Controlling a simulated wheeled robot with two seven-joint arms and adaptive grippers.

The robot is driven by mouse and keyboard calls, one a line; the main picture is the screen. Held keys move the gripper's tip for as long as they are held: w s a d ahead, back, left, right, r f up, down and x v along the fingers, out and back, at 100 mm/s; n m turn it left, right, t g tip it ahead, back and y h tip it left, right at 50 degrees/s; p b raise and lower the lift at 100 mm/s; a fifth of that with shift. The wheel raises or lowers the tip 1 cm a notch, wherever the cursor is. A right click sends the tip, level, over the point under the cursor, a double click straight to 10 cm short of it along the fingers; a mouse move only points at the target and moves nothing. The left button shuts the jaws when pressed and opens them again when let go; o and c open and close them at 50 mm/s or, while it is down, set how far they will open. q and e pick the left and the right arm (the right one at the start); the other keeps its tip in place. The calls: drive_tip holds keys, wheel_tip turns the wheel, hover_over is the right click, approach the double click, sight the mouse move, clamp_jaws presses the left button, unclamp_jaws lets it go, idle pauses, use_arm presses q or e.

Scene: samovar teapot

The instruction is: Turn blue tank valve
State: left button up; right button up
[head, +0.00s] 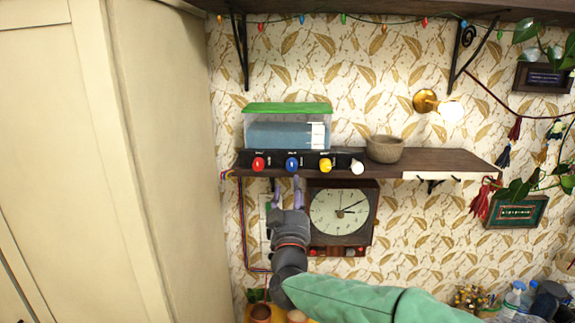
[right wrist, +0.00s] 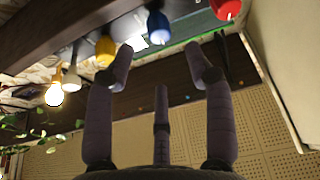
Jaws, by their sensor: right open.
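A clear tank (head: 286,130) with a green lid and bluish contents stands on the wall shelf. The blue valve (head: 292,164) is on the black strip below it, between the red valve (head: 258,164) and the yellow valve (head: 325,165). My right gripper (head: 287,187) is open and empty, just below the blue valve, fingers pointing up. In the right wrist view, the blue valve (right wrist: 158,27) appears beyond and between the spread fingertips (right wrist: 160,58), apart from them. My left gripper is out of view.
A white knob (head: 357,167) and a stone bowl (head: 384,149) are to the right along the shelf (head: 440,160). A clock (head: 340,212) hangs below the shelf, close to my right gripper. A cream cabinet (head: 160,150) fills the left.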

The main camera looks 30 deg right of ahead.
sight(292, 168)
drive_tip(key=p+x, duration=0.2)
drive_tip(key=x, duration=0.7)
drive_tip(key=shift+w, duration=0.1)
drive_tip(key=shift+r, duration=0.1)
drive_tip(key=c, duration=1.1)
